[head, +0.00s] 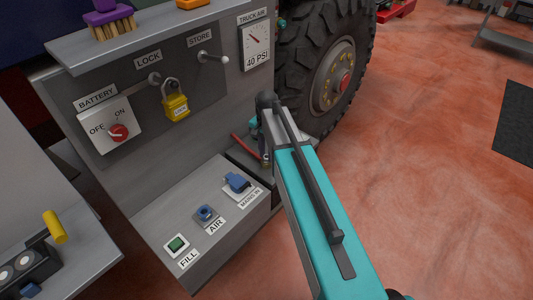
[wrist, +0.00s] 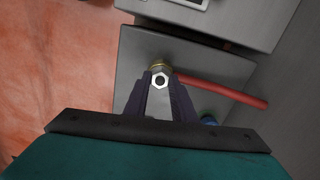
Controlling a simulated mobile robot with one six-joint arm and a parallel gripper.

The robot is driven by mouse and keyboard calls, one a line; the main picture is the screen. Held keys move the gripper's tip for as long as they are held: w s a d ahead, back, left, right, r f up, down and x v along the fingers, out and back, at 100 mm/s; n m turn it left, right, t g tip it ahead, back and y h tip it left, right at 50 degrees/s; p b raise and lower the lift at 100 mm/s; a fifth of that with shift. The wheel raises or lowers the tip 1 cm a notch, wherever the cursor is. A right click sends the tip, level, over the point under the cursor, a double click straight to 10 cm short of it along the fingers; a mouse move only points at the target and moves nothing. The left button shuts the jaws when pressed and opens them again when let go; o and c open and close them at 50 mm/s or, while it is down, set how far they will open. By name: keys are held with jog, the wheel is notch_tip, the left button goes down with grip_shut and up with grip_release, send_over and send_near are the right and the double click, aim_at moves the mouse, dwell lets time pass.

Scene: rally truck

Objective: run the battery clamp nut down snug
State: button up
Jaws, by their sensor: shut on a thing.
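In the wrist view, a bright hex nut (wrist: 160,81) with a dark centre hole sits between the tips of my gripper (wrist: 161,84). The two dark fingers are shut on it. A brass-coloured round part (wrist: 159,65) shows right behind the nut; I cannot tell how far the nut is seated. A red cable (wrist: 225,87) runs from there to the right; it also shows in the head view (head: 244,146), left of my arm. In the head view, my arm mostly hides my gripper and the nut is not clear.
A grey panel carries a red battery switch (head: 118,132), a yellow padlock (head: 175,105) and a pressure gauge (head: 256,45). Its lower shelf has blue fittings (head: 206,214) and a green fill button (head: 176,244). A truck wheel (head: 335,75) stands behind my arm. Open red floor (head: 450,150) lies right.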

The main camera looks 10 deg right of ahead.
aim_at(266, 157)
jog(key=m, duration=0.6)
jog(key=shift+w+a+r, duration=0.1)
jog(key=shift+r, duration=0.1)
dwell(0.5)
jog(key=o, duration=0.9)
jog(key=shift+o, duration=0.8)
jog(key=shift+f, duration=0.1)
notch_tip(266, 157, up, 14)
jog(key=b, duration=0.2)
jog(key=shift+f, duration=0.1)
